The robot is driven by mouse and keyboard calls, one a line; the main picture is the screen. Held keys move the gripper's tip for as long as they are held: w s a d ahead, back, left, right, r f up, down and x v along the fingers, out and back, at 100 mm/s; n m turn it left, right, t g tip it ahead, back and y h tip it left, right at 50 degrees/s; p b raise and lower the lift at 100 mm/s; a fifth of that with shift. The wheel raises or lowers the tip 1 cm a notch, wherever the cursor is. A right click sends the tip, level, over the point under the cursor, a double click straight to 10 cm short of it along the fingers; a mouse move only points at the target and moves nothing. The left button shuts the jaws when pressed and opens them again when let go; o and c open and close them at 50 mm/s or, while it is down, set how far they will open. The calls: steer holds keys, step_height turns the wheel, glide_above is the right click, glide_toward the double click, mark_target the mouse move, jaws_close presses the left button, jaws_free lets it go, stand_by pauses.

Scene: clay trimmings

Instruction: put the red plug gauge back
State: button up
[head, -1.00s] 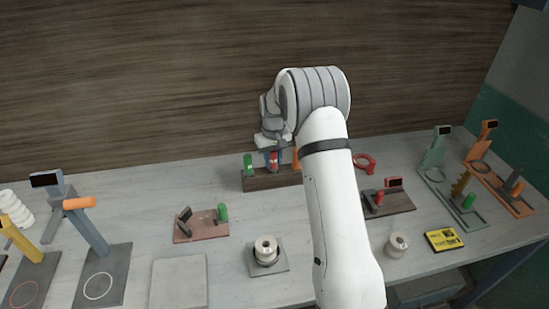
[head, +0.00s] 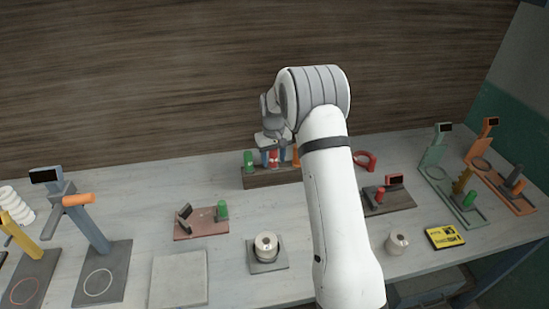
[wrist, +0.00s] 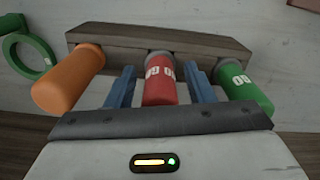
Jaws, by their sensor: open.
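The red plug gauge (wrist: 160,82) stands in the dark wooden rack (wrist: 120,42), between an orange plug gauge (wrist: 70,80) and a green one (wrist: 240,90). White marking shows on its red handle. My gripper (wrist: 162,82) is open, with one blue finger on each side of the red gauge and a visible gap to it. In the head view the red gauge (head: 273,160) sits in the rack (head: 262,178) under my gripper (head: 272,155), partly covered by the fingers.
The green gauge (head: 249,161) is close on the left of the gripper, and the orange gauge (head: 296,156) is close on the right, partly behind my arm. A red ring (head: 366,160) lies right of the rack. Bare bench lies in front of the rack.

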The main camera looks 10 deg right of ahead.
steer(key=shift+r+p, duration=0.45)
steer(key=shift+r, duration=0.15)
step_height(320, 180, up, 11)
steer(key=shift+r+b, duration=0.15)
steer(key=shift+b, duration=1)
steer(key=s+r+m+t, duration=0.1)
steer(key=s+r, duration=0.4)
steer(key=s, duration=0.4)
steer(key=s+r+t, duration=0.1)
steer(key=s+r, duration=0.4)
steer(key=s, duration=0.4)
steer(key=s+f, duration=0.2)
steer(key=s, duration=0.8)
steer(key=s+f+m+t, duration=0.1)
steer(key=s+f, duration=0.1)
steer(key=s, duration=0.8)
steer(key=shift+s+d, duration=0.2)
steer(key=shift+s, duration=0.05)
